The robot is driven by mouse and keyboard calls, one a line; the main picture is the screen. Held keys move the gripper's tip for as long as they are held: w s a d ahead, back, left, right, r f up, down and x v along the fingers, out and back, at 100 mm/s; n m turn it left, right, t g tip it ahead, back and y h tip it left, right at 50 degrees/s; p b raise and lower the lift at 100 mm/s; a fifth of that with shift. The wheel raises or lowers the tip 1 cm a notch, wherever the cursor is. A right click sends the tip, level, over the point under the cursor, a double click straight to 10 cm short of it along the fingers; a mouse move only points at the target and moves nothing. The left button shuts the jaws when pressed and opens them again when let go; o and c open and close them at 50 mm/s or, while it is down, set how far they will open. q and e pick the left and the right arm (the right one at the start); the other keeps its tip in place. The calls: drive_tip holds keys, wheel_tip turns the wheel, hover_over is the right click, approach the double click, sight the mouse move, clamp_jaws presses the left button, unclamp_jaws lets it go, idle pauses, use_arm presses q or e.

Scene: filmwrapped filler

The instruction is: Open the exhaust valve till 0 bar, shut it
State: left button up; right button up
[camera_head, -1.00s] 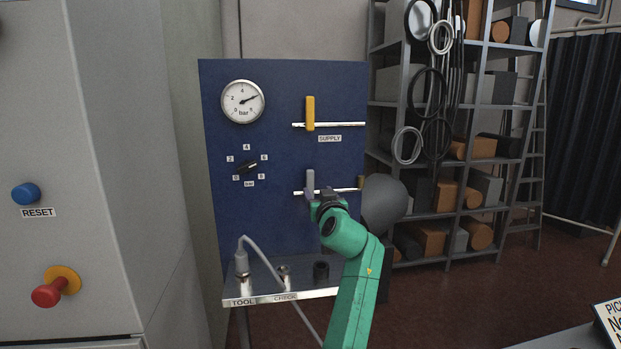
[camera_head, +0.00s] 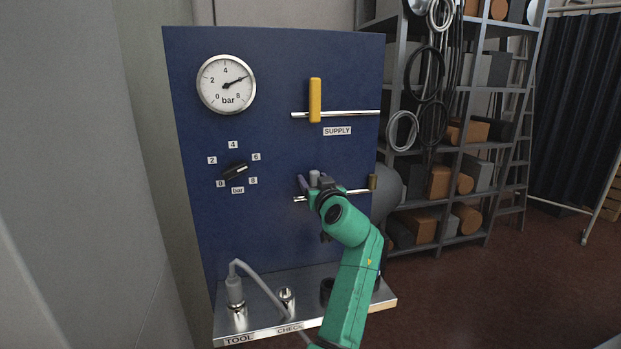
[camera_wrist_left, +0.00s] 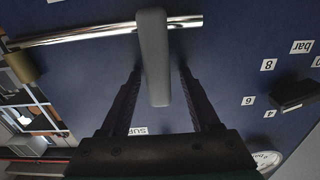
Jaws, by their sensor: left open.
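The exhaust valve's grey handle (camera_head: 314,177) stands upright, crosswise to the lower pipe (camera_head: 357,191) on the blue panel (camera_head: 270,130). My left gripper (camera_head: 316,183) is open at this handle. In the left wrist view the grey handle (camera_wrist_left: 153,60) lies between the two spread fingers, with a visible gap on each side. The gauge (camera_head: 226,85) has its black needle pointing up and right, at about 6 bar. My right gripper is not in view.
The yellow supply handle (camera_head: 315,100) stands upright on the upper pipe. A black selector knob (camera_head: 235,172) is left of the exhaust valve. A metal shelf (camera_head: 255,308) with a grey plug and cable (camera_head: 236,288) juts out below. Storage racks (camera_head: 470,130) stand behind on the right.

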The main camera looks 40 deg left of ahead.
use_arm(q)
drive_tip(key=shift+d, duration=0.15)
drive_tip(key=shift+c, duration=0.9)
clamp_jaws()
